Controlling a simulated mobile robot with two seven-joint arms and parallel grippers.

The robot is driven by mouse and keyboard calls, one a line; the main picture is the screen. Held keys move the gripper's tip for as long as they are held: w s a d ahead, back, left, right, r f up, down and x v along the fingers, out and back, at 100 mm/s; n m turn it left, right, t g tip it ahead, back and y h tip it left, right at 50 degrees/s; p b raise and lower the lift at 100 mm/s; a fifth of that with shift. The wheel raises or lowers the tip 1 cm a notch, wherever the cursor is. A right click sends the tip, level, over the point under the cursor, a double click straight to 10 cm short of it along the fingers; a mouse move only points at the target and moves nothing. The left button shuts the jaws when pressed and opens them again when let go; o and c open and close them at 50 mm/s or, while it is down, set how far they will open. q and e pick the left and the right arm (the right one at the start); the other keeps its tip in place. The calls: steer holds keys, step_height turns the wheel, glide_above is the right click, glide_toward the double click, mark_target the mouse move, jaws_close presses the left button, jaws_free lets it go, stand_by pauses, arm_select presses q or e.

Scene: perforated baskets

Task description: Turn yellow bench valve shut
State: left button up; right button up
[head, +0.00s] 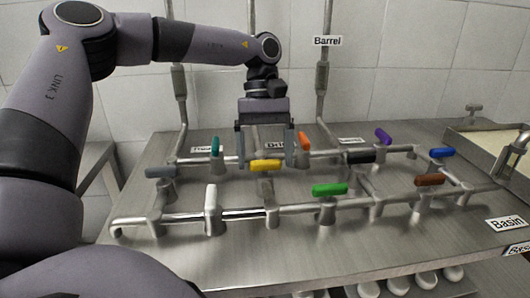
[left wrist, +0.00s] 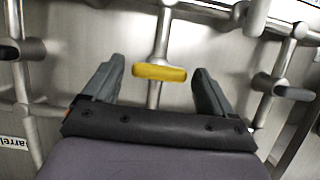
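The yellow valve handle (head: 265,166) sits on the pipework on the steel bench, near the middle of the head view. It lies crosswise in that view. In the left wrist view the yellow handle (left wrist: 160,72) lies between and a little beyond the two fingers, across a pipe that runs away from the gripper. My left gripper (head: 266,160) hangs pointing down over the pipes, right at the yellow handle. Its fingers (left wrist: 158,88) are wide apart, with a gap on each side of the handle and no visible contact. My right gripper is in neither view.
Other handles stand close by: teal (head: 215,146), orange (head: 304,141), grey (head: 160,172), white (head: 211,197), green (head: 330,189) and black (head: 360,157). Purple (head: 383,136), blue (head: 442,153) and brown (head: 429,180) ones are farther right. A basin (head: 480,134) is at the right. Vertical pipes rise behind.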

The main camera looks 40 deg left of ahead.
arm_select(q)
steer(key=shift+r, duration=0.1)
steer(key=v, duration=0.7)
steer(key=shift+p, duration=0.4)
stand_by(0.4)
